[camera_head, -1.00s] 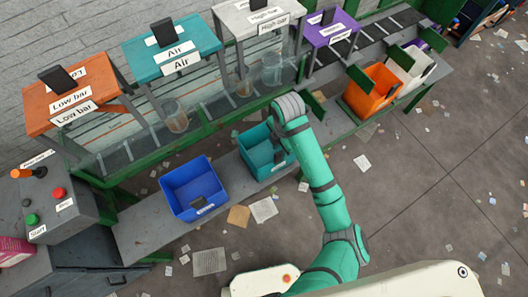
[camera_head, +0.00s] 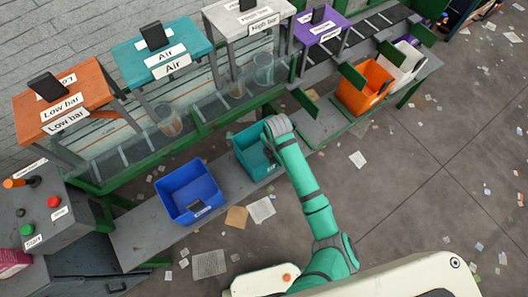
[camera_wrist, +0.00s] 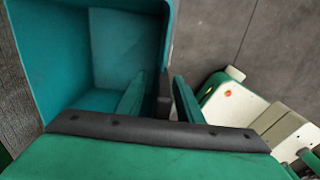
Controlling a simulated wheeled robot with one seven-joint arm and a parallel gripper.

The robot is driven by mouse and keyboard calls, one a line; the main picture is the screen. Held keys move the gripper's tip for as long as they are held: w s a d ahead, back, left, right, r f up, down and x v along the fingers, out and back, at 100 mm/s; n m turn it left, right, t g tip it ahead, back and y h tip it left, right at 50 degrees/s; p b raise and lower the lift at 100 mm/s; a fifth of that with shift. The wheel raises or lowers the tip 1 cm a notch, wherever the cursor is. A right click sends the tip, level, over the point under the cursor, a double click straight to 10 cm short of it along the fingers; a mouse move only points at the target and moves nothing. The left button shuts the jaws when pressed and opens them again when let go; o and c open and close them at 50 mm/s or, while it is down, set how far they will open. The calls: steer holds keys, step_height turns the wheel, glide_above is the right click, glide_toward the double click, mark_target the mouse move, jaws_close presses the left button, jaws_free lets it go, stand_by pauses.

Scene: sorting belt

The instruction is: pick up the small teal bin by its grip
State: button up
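The small teal bin (camera_head: 248,153) stands upright on the grey shelf in front of the belt, right of the blue bin. In the wrist view the open teal bin (camera_wrist: 125,45) fills the upper left, and its inside looks empty. My gripper (camera_wrist: 160,78) points down at the bin's near right wall. One finger is inside the wall and the other outside, with the dark grip (camera_wrist: 163,98) between them. A narrow gap shows beside the grip, so the fingers look open around it. In the head view my wrist hides the fingers and the grip.
A blue bin (camera_head: 190,187) stands to the left on the same shelf (camera_head: 140,238). An orange bin (camera_head: 363,88) and a white bin (camera_head: 402,62) stand to the right. Labelled stands line the belt behind. Scattered paper lies on the open floor.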

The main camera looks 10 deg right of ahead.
steer(key=shift+f, duration=0.15)
jaws_close()
